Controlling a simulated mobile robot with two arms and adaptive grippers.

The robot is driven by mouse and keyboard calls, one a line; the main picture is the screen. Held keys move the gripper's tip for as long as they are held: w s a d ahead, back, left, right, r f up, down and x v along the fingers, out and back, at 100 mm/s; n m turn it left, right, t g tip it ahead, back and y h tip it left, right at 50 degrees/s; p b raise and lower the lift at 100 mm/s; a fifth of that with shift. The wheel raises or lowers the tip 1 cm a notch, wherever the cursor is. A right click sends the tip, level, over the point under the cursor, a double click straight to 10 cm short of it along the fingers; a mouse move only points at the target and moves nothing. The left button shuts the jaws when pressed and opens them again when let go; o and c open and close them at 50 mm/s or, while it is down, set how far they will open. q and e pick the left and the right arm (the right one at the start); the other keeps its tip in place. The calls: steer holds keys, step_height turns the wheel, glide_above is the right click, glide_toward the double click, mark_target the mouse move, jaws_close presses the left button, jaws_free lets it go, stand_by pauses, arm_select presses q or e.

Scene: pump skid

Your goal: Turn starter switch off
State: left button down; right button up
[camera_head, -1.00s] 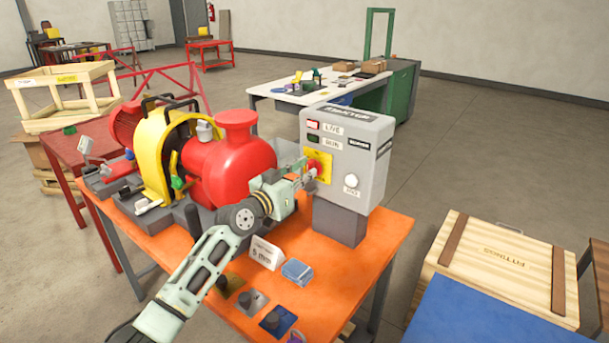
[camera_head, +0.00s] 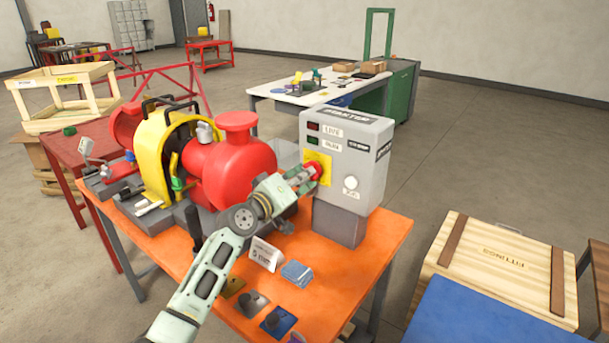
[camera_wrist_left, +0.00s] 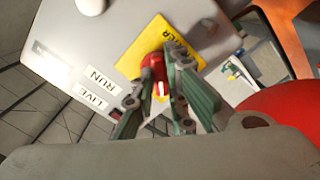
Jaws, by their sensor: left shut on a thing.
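The grey starter box (camera_head: 345,160) stands on the orange table. Its red rotary switch (camera_head: 314,169) sits on a yellow plate (camera_head: 321,162); the switch also shows in the left wrist view (camera_wrist_left: 154,70) with a white mark on its handle. My left gripper (camera_head: 303,178) is shut on the red switch, with a finger on each side of it in the left wrist view (camera_wrist_left: 160,90). Two indicators sit above the plate: the LIVE lamp (camera_head: 313,127) looks dark red and the RUN lamp (camera_head: 313,141) dark green. My right gripper is not seen.
A red pump (camera_head: 235,150) with a yellow guard (camera_head: 153,150) stands left of the box, close to my left arm. A small white sign (camera_head: 265,254) and several coloured plates lie on the orange table's front. A wooden crate (camera_head: 495,265) stands at the right.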

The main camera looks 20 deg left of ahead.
arm_select(q)
steer(key=shift+n+p, duration=1.3)
steer(key=shift+n, duration=2.6)
steer(key=c, duration=1.8)
jaws_free()
steer(key=shift+o, duration=0.2)
steer(key=shift+s, duration=0.1)
steer(key=v, duration=1.1)
steer(key=shift+s+a, duration=0.15)
steer(key=shift+s, duration=0.25)
